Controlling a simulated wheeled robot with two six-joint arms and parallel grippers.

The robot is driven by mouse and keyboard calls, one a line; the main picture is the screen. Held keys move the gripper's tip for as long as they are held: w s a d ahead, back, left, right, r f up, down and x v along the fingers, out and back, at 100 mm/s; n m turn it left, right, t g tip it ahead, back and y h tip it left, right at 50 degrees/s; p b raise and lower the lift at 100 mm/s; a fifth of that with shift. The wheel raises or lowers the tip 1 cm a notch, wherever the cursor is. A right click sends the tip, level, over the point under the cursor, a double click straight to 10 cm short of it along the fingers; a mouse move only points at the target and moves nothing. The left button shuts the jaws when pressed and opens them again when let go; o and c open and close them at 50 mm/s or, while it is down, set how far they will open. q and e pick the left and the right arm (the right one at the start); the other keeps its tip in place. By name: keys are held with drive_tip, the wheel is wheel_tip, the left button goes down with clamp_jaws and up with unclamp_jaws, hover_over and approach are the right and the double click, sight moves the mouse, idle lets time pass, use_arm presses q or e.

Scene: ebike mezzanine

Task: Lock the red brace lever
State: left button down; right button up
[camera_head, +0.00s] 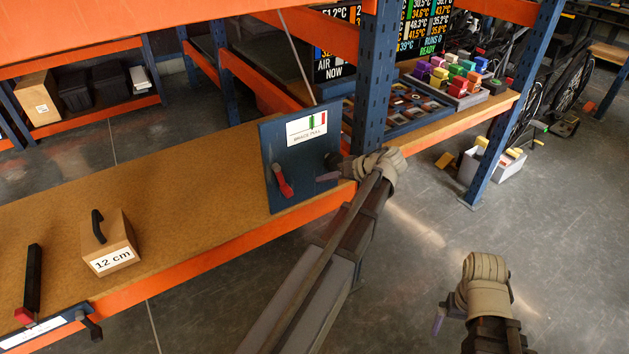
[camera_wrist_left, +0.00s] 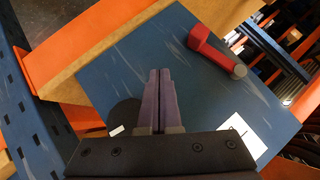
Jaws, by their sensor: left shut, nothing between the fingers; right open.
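The red brace lever (camera_head: 283,183) is mounted on a blue upright panel (camera_head: 290,150) at the shelf's front edge. It hangs downward, slightly tilted. In the left wrist view the red lever (camera_wrist_left: 210,48) is at the upper right, beyond the fingertips. My left gripper (camera_head: 326,177) is at the panel's right side, to the right of the lever and apart from it. Its purple fingers (camera_wrist_left: 161,78) are shut with nothing between them. My right gripper (camera_head: 438,325) is open over the floor at the lower right, well away from the panel.
A label (camera_head: 307,128) is on the panel's upper part. A dark round part (camera_wrist_left: 124,115) shows on the panel in the wrist view. A box marked 12 cm (camera_head: 110,245) and a black lever (camera_head: 33,278) are on the left. The shelf (camera_head: 190,180) between is clear. A blue post (camera_head: 374,75) rises behind my left gripper.

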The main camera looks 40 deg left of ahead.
use_arm(q)
drive_tip(key=w+d, duration=0.2)
drive_tip(key=d, duration=0.4)
drive_tip(key=shift+w+r+p, duration=0.2)
drive_tip(key=shift+r+p, duration=0.25)
drive_tip(key=shift+d, duration=0.1)
drive_tip(key=s+d+f+m+h, duration=0.2)
drive_tip(key=s+d, duration=0.4)
drive_tip(key=d, duration=0.3)
drive_tip(key=s+d+f+m+h+p, duration=0.1)
drive_tip(key=s+d+f+m+h, duration=0.1)
drive_tip(key=s+d+m+h, duration=0.2)
drive_tip(key=s+d+f+m+t+h+p, duration=0.1)
drive_tip(key=s+d+f+m+h, duration=0.2)
drive_tip(key=s+d+m, duration=0.5)
drive_tip(key=s+d, duration=0.2)
drive_tip(key=d, duration=0.5)
drive_tip(key=shift+d+h, duration=0.25)
drive_tip(key=shift+h, duration=0.15)
